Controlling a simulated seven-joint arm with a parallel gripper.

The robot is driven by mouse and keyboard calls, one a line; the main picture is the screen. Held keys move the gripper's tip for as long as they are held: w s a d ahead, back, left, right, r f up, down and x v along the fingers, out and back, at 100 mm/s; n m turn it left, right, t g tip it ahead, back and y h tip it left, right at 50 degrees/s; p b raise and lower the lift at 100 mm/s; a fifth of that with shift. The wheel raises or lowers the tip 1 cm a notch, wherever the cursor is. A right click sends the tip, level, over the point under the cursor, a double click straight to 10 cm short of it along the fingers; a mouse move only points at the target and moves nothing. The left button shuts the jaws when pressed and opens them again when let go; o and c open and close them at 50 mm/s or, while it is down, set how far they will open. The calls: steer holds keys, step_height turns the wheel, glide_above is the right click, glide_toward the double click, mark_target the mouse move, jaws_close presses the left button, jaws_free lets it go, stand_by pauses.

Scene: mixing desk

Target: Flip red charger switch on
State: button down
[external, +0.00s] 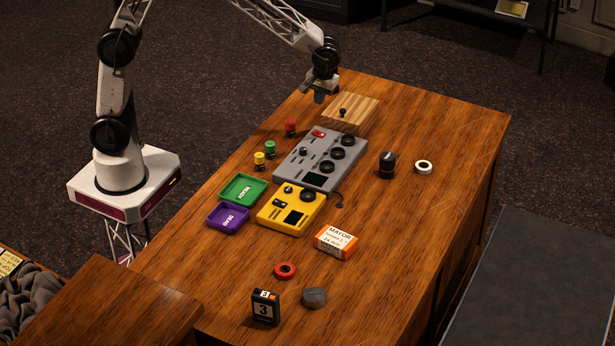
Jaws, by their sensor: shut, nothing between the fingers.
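A grey device (292,170) with several round black knobs lies on the wooden table. A small red switch (318,133) sits at its far left corner; it is too small to tell which way it is set. A yellow device (272,213) with a dark screen and knobs lies in front of the grey one. I cannot tell from labels which device is the charger. My gripper (319,98) points down above the table's far left edge, beyond the red switch and apart from it. It is shut and empty.
A wooden block with a black knob (363,108) stands just right of my gripper. Red (291,128), green (270,149) and yellow (259,160) small pieces stand left of the grey device. Green (226,193) and purple (214,222) trays lie nearer.

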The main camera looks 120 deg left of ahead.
mark_target(318, 133)
steer(key=f, duration=0.4)
steer(key=s+f, duration=0.1)
steer(key=f, duration=0.6)
steer(key=shift+s+f, duration=0.25)
steer(key=shift+f, duration=0.1)
steer(key=shift+f, duration=0.15)
steer(key=shift+w, duration=0.2)
steer(key=shift+w+r, duration=0.25)
steer(key=shift+w, duration=0.25)
steer(key=shift+r, duration=0.15)
stand_by(0.5)
step_height(318, 133, up, 14)
steer(key=s, duration=0.1)
steer(key=shift+s, duration=0.35)
stand_by(0.3)
